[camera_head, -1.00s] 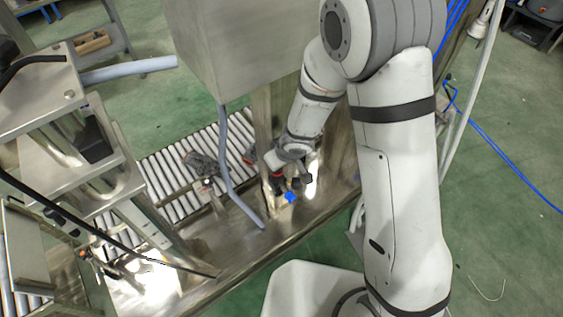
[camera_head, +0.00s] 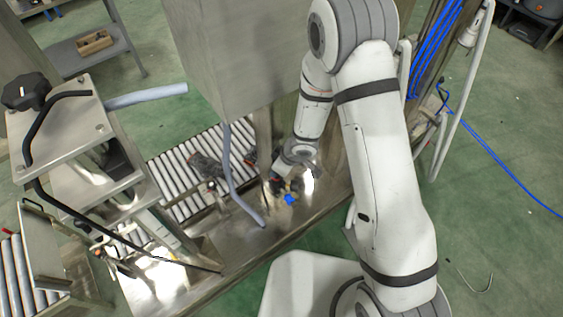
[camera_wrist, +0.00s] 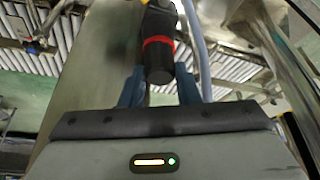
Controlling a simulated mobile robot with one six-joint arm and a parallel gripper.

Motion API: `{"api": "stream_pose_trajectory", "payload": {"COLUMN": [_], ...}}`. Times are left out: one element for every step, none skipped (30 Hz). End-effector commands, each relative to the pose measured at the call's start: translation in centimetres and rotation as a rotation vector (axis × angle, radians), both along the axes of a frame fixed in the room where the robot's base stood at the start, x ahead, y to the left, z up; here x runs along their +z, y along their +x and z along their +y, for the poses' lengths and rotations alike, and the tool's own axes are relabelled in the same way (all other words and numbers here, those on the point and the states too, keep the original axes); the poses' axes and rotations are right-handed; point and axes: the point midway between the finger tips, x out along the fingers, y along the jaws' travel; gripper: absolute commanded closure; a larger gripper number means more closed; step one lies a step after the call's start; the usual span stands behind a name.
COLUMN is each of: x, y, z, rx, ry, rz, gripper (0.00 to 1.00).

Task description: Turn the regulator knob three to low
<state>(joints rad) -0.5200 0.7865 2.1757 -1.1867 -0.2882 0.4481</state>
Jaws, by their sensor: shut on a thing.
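A regulator knob (camera_wrist: 158,58), black with a red ring, sits between the two blue-grey fingers of my gripper (camera_wrist: 159,88) in the wrist view. The fingers are closed on it, one on each side. In the head view my gripper (camera_head: 286,176) is low beside the metal post, above the steel ledge. The knob's red and black part shows only as a small patch there, largely covered by my wrist. A blue fitting (camera_head: 291,200) is just below the gripper. Any number or setting mark on the knob is not legible.
A roller conveyor (camera_head: 186,163) runs behind the steel ledge (camera_head: 262,240). A large steel box (camera_head: 222,62) hangs above, with a grey hose (camera_head: 232,180) coming down left of my gripper. A steel frame with a black handknob (camera_head: 27,91) stands at left. Green floor lies at right.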

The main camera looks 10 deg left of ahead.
Motion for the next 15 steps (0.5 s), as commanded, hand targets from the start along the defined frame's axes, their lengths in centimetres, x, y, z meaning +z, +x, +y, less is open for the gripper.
{"api": "stream_pose_trajectory", "payload": {"x": [0.14,0.09,0.04,0.01,-0.02,-0.04,-0.04,-0.05,-0.05,-0.05,-0.05,-0.05,-0.05,-0.05,-0.05], "y": [-0.04,-0.04,-0.04,-0.04,-0.05,-0.04,-0.04,-0.05,-0.05,-0.05,-0.06,-0.06,-0.06,-0.06,-0.06], "z": [0.07,0.07,0.08,0.09,0.09,0.1,0.1,0.11,0.11,0.11,0.11,0.11,0.09,0.09,0.09], "rx": [0.009,0.012,0.016,0.017,0.017,0.017,0.017,0.016,0.016,0.016,0.016,0.016,0.014,0.014,0.014], "ry": [0.002,0.002,0.003,0.003,0.003,0.003,0.003,0.003,0.003,0.003,0.003,0.003,0.003,0.002,0.002], "rz": [0.001,0.001,0.0,0.0,0.0,0.0,0.0,0.0,0.0,0.0,0.0,0.0,0.0,0.0,0.0], "gripper": [0.94,0.94,0.94,0.94,0.94,0.94,0.94,0.94,0.94,0.94,0.94,0.68,0.66,0.63,0.6]}}
